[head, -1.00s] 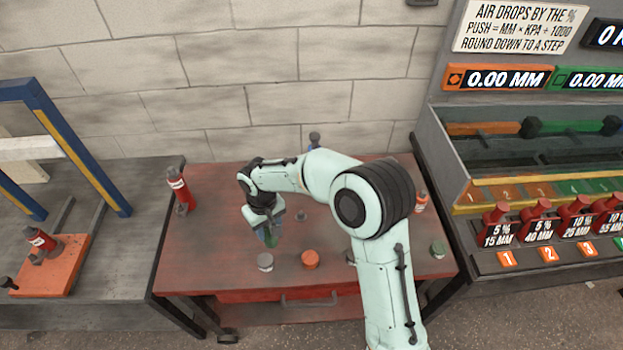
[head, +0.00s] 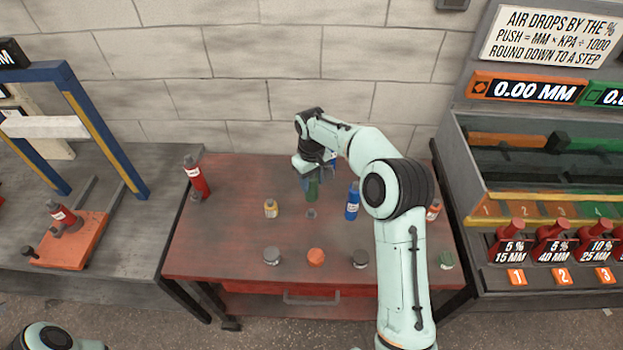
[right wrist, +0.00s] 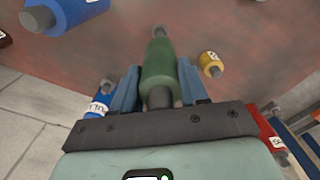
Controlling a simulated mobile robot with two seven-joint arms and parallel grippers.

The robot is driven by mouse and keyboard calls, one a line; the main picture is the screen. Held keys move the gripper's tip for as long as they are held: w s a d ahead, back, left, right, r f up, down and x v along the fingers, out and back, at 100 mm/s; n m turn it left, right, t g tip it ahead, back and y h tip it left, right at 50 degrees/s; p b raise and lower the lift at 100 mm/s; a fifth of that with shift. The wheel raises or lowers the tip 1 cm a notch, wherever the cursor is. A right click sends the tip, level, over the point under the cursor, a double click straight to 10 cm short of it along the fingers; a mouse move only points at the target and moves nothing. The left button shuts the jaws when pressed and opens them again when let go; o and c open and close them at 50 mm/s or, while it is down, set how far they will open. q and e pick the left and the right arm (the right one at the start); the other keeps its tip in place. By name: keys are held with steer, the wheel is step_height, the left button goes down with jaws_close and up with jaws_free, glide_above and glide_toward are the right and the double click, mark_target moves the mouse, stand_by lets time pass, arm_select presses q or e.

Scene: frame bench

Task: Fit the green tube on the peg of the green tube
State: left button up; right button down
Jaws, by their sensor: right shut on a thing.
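The green tube (head: 313,188) is held by my right gripper (head: 310,172) above the rear middle of the red table. It hangs roughly upright in the head view. In the right wrist view the green tube (right wrist: 160,70) sits between the two blue fingers of the shut gripper (right wrist: 160,92), its narrow grey end pointing away. Which peg belongs to the green tube is not clear. My left gripper is out of view.
A yellow tube (head: 270,208) and a blue tube (head: 352,203) stand either side of the grey piece. A red tube (head: 196,178) stands at the table's left. Grey, orange (head: 316,257) and green (head: 446,260) round pieces line the front. A second blue tube (right wrist: 94,109) shows beside the gripper.

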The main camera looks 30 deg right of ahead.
mark_target(311, 191)
steer(key=shift+f+b, duration=0.6)
steer(key=shift+f, duration=2.25)
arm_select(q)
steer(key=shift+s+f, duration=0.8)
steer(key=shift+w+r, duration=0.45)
arm_select(e)
steer(key=shift+w, duration=0.1)
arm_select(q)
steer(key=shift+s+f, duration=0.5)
arm_select(e)
steer(key=shift+f, duration=1.9)
steer(key=c, duration=0.5)
jaws_free()
